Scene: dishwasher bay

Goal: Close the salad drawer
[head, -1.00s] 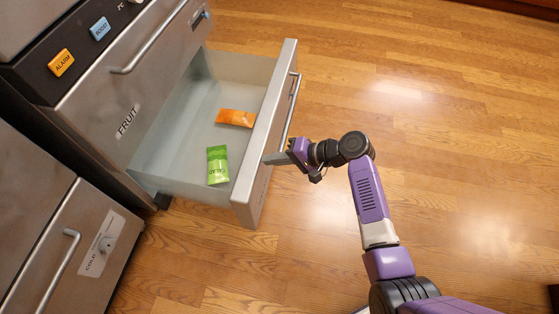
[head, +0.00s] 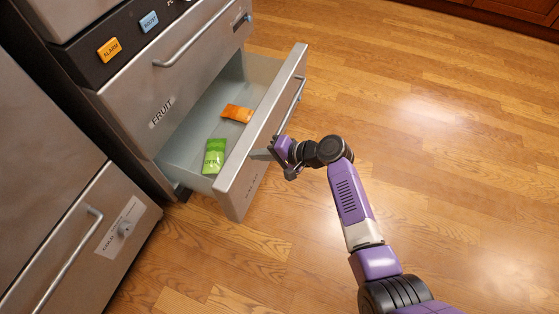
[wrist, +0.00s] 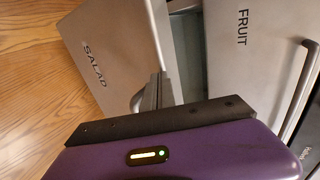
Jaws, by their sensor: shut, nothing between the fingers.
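The salad drawer (head: 246,165) is partly open, below the drawer labelled FRUIT (head: 180,90). Its front, marked SALAD, also shows in the wrist view (wrist: 107,50). A green packet (head: 214,157) and an orange packet (head: 237,113) lie inside. The drawer's bar handle (head: 291,106) runs along the outer face. My gripper (head: 262,154) is shut and empty, at the front of the drawer near the handle's lower end. In the wrist view my gripper (wrist: 152,92) reaches to the drawer front beside the handle. I cannot tell whether the fingertips press on it.
The FRUIT drawer above is shut, with ALARM (head: 109,50) and BOOST (head: 149,22) buttons above it. A separate steel unit with a handle (head: 57,261) and a dial stands at the left. The wooden floor (head: 440,130) at the right is clear.

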